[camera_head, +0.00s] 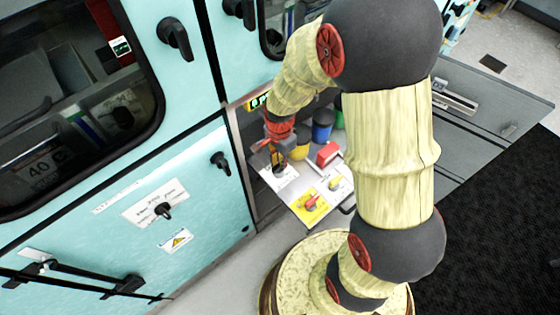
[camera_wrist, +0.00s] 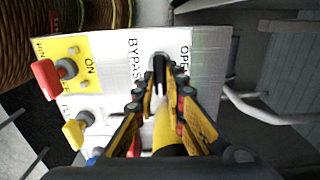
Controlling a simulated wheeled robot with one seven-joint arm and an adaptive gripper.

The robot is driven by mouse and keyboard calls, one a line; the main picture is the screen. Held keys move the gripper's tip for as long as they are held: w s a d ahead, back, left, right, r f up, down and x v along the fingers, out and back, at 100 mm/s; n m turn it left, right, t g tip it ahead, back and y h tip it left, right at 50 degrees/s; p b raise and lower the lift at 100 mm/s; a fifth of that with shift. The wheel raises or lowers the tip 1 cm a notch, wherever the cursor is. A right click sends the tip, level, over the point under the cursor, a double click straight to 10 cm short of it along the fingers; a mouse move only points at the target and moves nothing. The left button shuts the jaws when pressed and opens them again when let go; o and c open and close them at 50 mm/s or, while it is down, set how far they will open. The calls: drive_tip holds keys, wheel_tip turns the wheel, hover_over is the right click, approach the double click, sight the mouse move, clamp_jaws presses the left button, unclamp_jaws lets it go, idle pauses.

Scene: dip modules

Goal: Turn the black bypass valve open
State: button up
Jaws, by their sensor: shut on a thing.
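The black bypass valve handle (camera_wrist: 158,63) stands on a tilted white panel (camera_wrist: 205,55) beside the words BYPASS and OPEN in the wrist view. My gripper (camera_wrist: 160,92) is shut on this handle, with its yellow and black fingers on either side. The fingers hide most of the handle's lower part. In the head view my gripper (camera_head: 279,160) reaches down to the left part of the panel (camera_head: 290,205), and the handle is too small to make out there.
A red handle (camera_wrist: 46,76) on a yellow label and a yellow handle (camera_wrist: 75,130) stand on the same panel, left of my gripper in the wrist view. A red block (camera_head: 327,153) and a blue container (camera_head: 322,126) are behind the panel. A turquoise cabinet (camera_head: 205,190) stands close at left.

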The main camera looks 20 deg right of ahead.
clamp_jaws()
drive_tip(key=n+p, duration=0.3)
drive_tip(key=n, duration=0.1)
drive_tip(key=shift+w+r+n+p, duration=0.1)
drive_tip(key=shift+r+n+p, duration=0.05)
drive_tip(key=shift+n+p, duration=0.25)
drive_tip(key=n+p, duration=0.3)
drive_tip(key=n, duration=0.2)
drive_tip(key=shift+w+a, duration=0.1)
drive_tip(key=shift+a, duration=0.05)
drive_tip(key=n+p, duration=0.2)
drive_tip(key=n, duration=0.2)
drive_tip(key=shift+a+n, duration=0.1)
drive_tip(key=shift+n, duration=0.3)
drive_tip(key=shift+n+p, duration=0.6)
drive_tip(key=shift+n, duration=1.1)
drive_tip(key=shift+a, duration=0.1)
